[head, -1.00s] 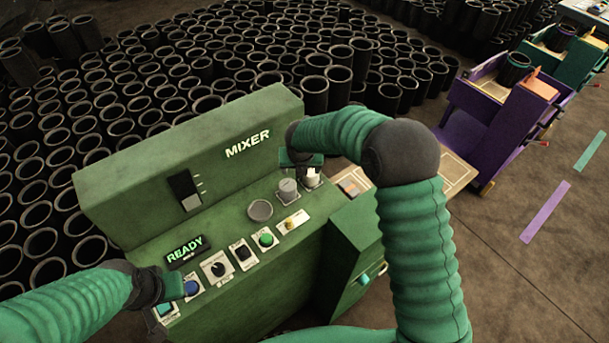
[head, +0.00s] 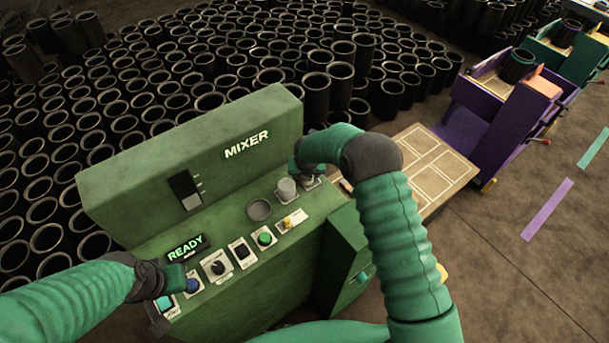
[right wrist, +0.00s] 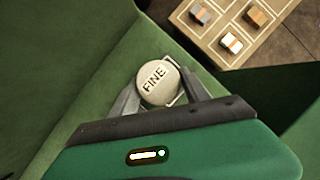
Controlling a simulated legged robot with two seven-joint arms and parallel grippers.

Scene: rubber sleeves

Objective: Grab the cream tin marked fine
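The cream tin marked FINE (right wrist: 157,82) sits between the fingers of my right gripper in the right wrist view, its round lid facing the camera. My right gripper (right wrist: 160,86) is open around it, with a narrow gap showing on the tin's right side. In the head view my right gripper (head: 308,178) is low over the right end of the green mixer's (head: 150,210) ledge and mostly hides this tin.
The mixer panel has a READY display (head: 186,248), a round recess (head: 260,209), a green button (head: 264,238) and several other controls. A tan compartment tray (head: 425,165) is to the right, with small blocks in it in the wrist view. Black sleeves stand crowded behind.

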